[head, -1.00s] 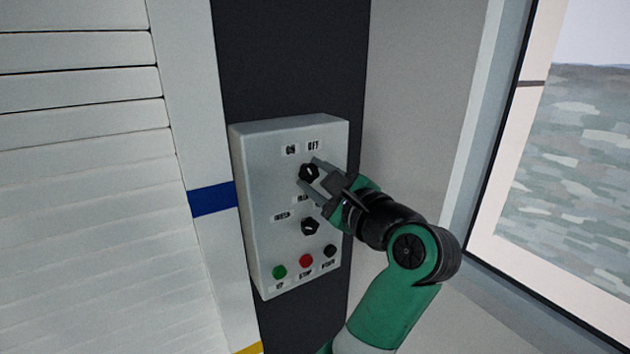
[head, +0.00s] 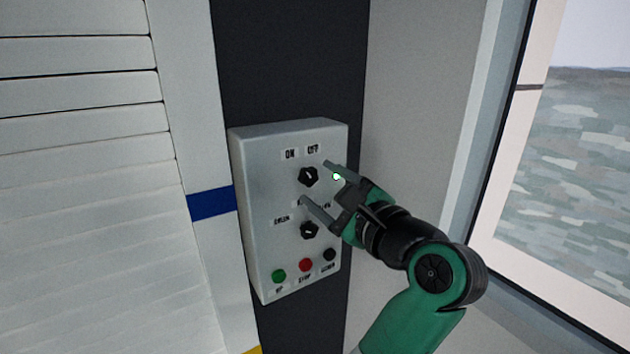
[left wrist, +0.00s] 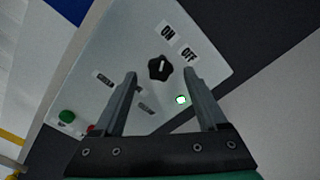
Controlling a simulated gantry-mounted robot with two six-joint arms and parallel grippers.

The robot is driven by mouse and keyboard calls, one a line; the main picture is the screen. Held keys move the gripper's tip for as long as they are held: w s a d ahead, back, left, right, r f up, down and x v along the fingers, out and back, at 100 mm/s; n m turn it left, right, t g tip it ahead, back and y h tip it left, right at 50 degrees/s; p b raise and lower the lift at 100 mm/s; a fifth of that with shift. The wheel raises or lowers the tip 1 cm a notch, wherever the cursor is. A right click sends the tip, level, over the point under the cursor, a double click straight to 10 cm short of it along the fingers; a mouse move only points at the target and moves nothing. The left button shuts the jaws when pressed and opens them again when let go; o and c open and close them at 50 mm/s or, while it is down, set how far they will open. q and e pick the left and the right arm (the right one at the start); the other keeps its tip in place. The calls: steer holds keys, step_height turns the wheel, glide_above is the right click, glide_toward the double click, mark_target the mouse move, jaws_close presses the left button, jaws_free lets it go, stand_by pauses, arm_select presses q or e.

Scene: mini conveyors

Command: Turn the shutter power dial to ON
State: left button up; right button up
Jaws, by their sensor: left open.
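The upper black dial (head: 308,176), under the ON and OFF labels, is on the grey control box. In the left wrist view, the dial's (left wrist: 160,67) white mark points toward the ON label (left wrist: 168,32), away from the OFF label (left wrist: 189,54). A small green light (head: 336,176) glows right of the dial; it also shows in the left wrist view (left wrist: 180,99). My left gripper (head: 315,182) is open and empty, its fingers apart on either side of the dial and backed off from it. My right gripper is not in view.
The grey box (head: 262,215) also carries a lower black dial (head: 310,230) and green (head: 279,276), red (head: 305,265) and black (head: 330,255) buttons. A slatted shutter (head: 80,200) is at left, a window (head: 570,170) at right. The wall between box and window is clear.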

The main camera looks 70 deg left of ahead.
arm_select(q)
steer(key=w+d, duration=0.1)
steer(key=d, duration=0.7)
steer(key=shift+d, duration=0.35)
